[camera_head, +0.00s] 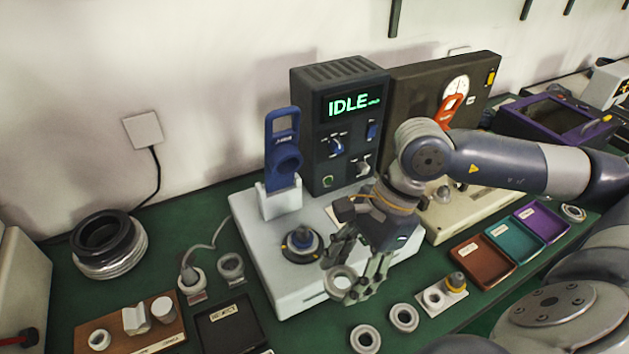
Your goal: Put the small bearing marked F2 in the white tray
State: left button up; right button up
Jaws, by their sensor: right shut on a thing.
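My right gripper (354,284) is over the front right part of the machine's pale base, fingers pointing down. It is shut on a small metal bearing ring (338,284); I cannot read any mark on it. Two similar rings, a nearer one (365,339) and a farther one (404,318), lie on the green table to the right of and in front of the gripper. I cannot make out a white tray for certain; a small white block (430,309) holds a ring and a yellow-topped piece. My left gripper is not in view.
A grey machine (345,72) reading IDLE stands behind the gripper, with a blue handled tool (283,150) beside it. Brown (482,262), teal (514,241) and purple (541,222) trays lie at right. A black tray (228,327) and wooden board (128,330) are at front left.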

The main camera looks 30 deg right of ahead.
jog(key=n, duration=0.1)
jog(key=w+f+n+g, duration=0.1)
jog(key=n, duration=0.1)
jog(key=w+a+n+g, duration=0.1)
jog(key=n, duration=0.1)
jog(key=shift+a+f, duration=0.1)
jog(key=shift+f, duration=0.25)
jog(key=w+a+n+g+h, duration=0.1)
jog(key=n, duration=0.3)
jog(key=w+n+g+h, duration=0.1)
jog(key=n+h, duration=0.1)
jog(key=n, duration=0.3)
jog(key=w+a+n+h, duration=0.1)
jog(key=n, duration=0.3)
jog(key=shift+w+a+f+n+g+h, duration=0.3)
jog(key=shift+a+f+g, duration=0.05)
jog(key=shift+f+g, duration=0.05)
